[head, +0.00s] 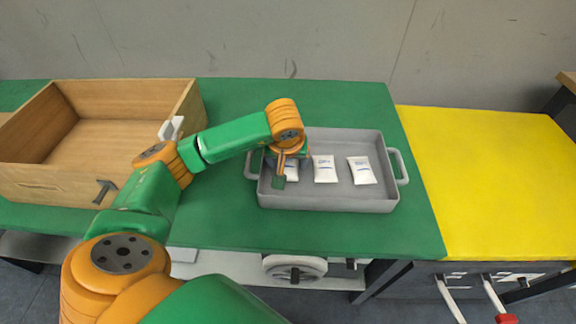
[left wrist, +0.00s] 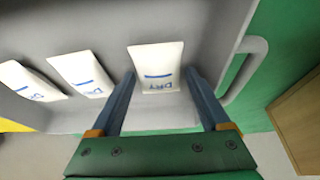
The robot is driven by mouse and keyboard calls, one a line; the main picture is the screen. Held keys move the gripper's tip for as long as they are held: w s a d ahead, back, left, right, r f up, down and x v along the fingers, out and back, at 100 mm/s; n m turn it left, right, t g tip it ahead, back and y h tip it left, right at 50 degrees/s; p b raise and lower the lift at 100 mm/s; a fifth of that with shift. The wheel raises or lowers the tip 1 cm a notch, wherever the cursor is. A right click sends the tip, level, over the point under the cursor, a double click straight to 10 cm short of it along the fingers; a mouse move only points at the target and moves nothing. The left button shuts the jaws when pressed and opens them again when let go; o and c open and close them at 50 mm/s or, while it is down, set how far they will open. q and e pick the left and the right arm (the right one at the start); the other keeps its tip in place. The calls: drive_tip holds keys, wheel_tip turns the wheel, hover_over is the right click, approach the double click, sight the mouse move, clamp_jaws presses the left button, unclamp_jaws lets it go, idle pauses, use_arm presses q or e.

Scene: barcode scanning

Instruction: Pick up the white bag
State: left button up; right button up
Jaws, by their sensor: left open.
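Several small white bags with blue print lie in a grey tray (head: 330,200). In the head view a middle bag (head: 325,169) and a right bag (head: 362,171) show clearly. The left bag (head: 292,172) is partly hidden by my left gripper (head: 279,181). In the left wrist view that bag (left wrist: 157,66) lies ahead, between the lines of the two fingers, with "DRY" on it. My left gripper, also in the left wrist view (left wrist: 160,80), is open and holds nothing. I cannot tell whether a finger touches the bag. My right gripper is not in view.
The tray has raised walls and a handle (head: 402,167) at its right end. A wooden box (head: 100,195) stands to the left on the green table (head: 330,100). A white object (head: 171,128) shows at the box's right side. A yellow table (head: 490,180) adjoins on the right.

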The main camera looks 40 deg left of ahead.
use_arm(q)
drive_tip(key=c, duration=1.1)
